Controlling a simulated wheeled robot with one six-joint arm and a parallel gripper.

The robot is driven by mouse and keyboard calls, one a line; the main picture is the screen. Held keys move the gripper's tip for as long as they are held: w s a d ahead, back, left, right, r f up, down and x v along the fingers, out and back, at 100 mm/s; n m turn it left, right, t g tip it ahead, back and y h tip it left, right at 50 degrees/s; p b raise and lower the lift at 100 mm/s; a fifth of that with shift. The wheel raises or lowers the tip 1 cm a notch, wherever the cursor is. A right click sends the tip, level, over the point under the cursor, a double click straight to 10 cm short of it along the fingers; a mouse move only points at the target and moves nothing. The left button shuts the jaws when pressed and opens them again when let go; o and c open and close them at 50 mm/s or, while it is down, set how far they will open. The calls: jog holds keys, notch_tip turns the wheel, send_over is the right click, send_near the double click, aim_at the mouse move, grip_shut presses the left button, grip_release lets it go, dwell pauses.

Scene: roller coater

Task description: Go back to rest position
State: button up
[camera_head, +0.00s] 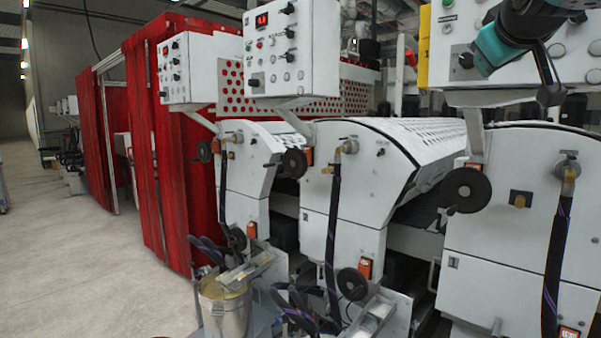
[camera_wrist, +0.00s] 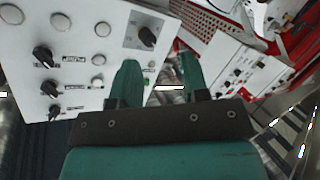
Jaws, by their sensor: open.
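My gripper (camera_wrist: 158,65) is open, with its two green fingers apart and nothing between them in the wrist view. It is close to a white control panel (camera_wrist: 75,60) with black rotary knobs and pale round buttons. Whether the fingers touch the panel cannot be told. In the head view, teal and dark parts of my arm show at the upper right, in front of the right control panel (camera_head: 455,25) and covering part of it.
White roller coater units (camera_head: 365,165) with black handwheels (camera_head: 467,190) and hanging hoses fill the middle and right. Two more control panels (camera_head: 290,45) stand above them. A metal bucket (camera_head: 224,310) stands below. Red curtains (camera_head: 180,150) hang behind. Open floor (camera_head: 70,250) lies left.

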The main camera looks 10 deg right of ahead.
jog(key=s+a+f+n+g+y, duration=0.2)
jog(key=s+a+f+g+y, duration=0.15)
jog(key=a+f, duration=0.6)
jog(key=s+a+f+n+g+y, duration=0.2)
jog(key=a+f+y, duration=0.35)
jog(key=f, duration=0.75)
jog(key=s+a+f+n+g+y, duration=0.1)
jog(key=s+a+f+g, duration=0.3)
jog(key=s, duration=0.5)
jog(key=s+a+f+g+y, duration=0.1)
jog(key=s+a+f+g, duration=0.3)
jog(key=s+f, duration=0.5)
jog(key=shift+s+a+f+n, duration=0.15)
jog(key=shift+s+a+n, duration=0.05)
jog(key=shift+a+n, duration=0.25)
